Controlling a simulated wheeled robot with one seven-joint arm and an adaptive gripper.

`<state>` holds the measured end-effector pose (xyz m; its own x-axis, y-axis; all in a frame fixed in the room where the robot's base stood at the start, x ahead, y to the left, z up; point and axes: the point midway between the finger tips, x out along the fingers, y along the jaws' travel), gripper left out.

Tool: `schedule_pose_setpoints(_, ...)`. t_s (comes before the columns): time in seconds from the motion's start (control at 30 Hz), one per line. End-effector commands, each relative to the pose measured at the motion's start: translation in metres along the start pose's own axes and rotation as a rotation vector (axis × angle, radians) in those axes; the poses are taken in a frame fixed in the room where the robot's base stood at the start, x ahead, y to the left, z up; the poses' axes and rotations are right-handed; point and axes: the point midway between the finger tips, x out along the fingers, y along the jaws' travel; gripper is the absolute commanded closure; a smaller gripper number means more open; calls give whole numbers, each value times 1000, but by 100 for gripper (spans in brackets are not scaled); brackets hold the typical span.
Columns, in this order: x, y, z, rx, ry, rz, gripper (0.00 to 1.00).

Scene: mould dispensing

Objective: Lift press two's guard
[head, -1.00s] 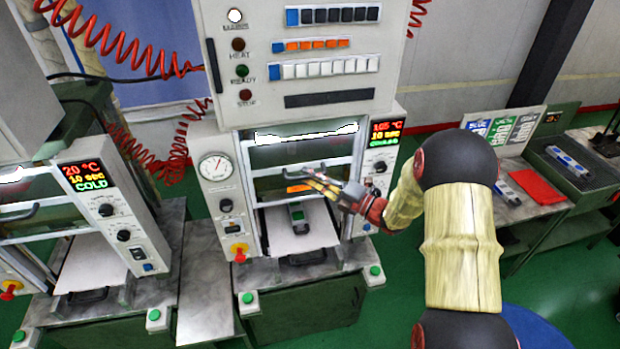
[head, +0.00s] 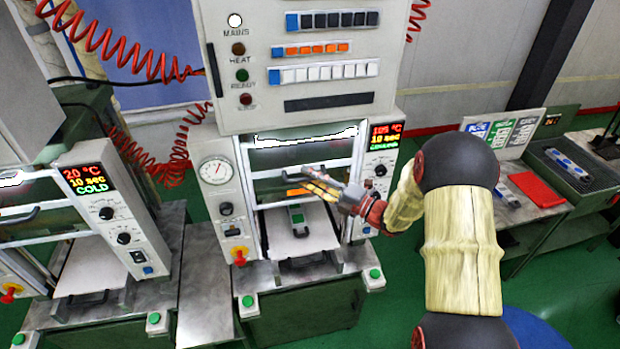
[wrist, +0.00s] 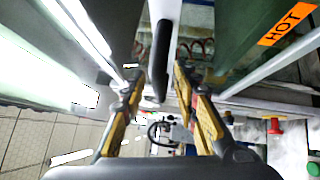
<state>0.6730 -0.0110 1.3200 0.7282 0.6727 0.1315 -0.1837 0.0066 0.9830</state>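Press two is the middle machine, with a lit display (head: 386,135) showing 105 °C and 10 sec. My gripper (head: 312,178) is in front of the guard. In the wrist view, the guard's black handle (wrist: 162,55) runs between the fingers of my gripper (wrist: 157,75), with gaps visible on both sides. The HOT label (wrist: 284,24) is at upper right there. In the head view my gripper hides most of the handle.
A cold press with a display (head: 87,180) stands at left. A bench with a red cloth (head: 538,189) is at right. Control box (head: 300,105) overhangs above.

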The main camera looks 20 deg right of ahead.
Motion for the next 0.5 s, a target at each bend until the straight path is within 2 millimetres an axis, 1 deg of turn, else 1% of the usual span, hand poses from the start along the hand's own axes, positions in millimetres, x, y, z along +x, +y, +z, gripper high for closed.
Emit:
schedule_pose_setpoints(0.13, -4, 0, 1, 0, -2, -1, 70)
schedule_pose_setpoints(0.23, -14, 0, 1, 0, -3, -1, 70)
schedule_pose_setpoints(0.37, -38, 0, 2, 0, -5, -1, 70)
schedule_pose_setpoints(0.5, -68, 0, 2, 0, -5, -1, 70)
